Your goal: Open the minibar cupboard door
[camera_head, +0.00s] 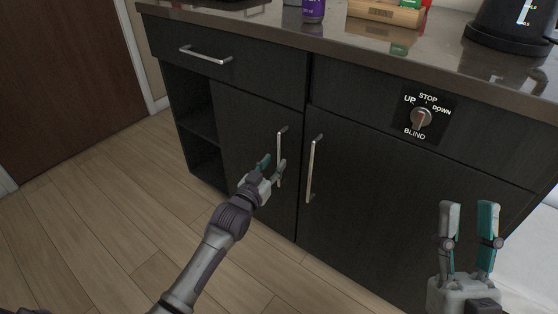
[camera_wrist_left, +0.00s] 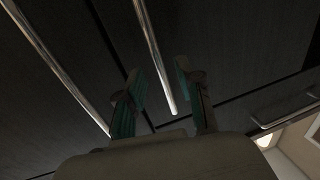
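Two dark cupboard doors stand side by side under the counter, the left door (camera_head: 245,125) and the right door (camera_head: 375,200). Both look shut; no label shows which is the minibar. The left door has a vertical metal bar handle (camera_head: 281,145), and the right door has another (camera_head: 314,170). My left gripper (camera_head: 271,168) is at the lower part of the left door's handle. In the left wrist view its fingers (camera_wrist_left: 160,92) are apart, with that handle's end (camera_wrist_left: 168,98) showing between them. Contact cannot be told. My right gripper (camera_head: 468,225) is open and empty, in front of the right side of the cabinet.
A drawer (camera_head: 230,62) with a horizontal handle (camera_head: 205,55) is above the left door, and open shelves (camera_head: 203,120) are at the cabinet's left end. A blind switch (camera_head: 421,118) is above the right door. A bottle, box and kettle (camera_head: 510,25) stand on the counter. The wooden floor (camera_head: 110,190) is clear.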

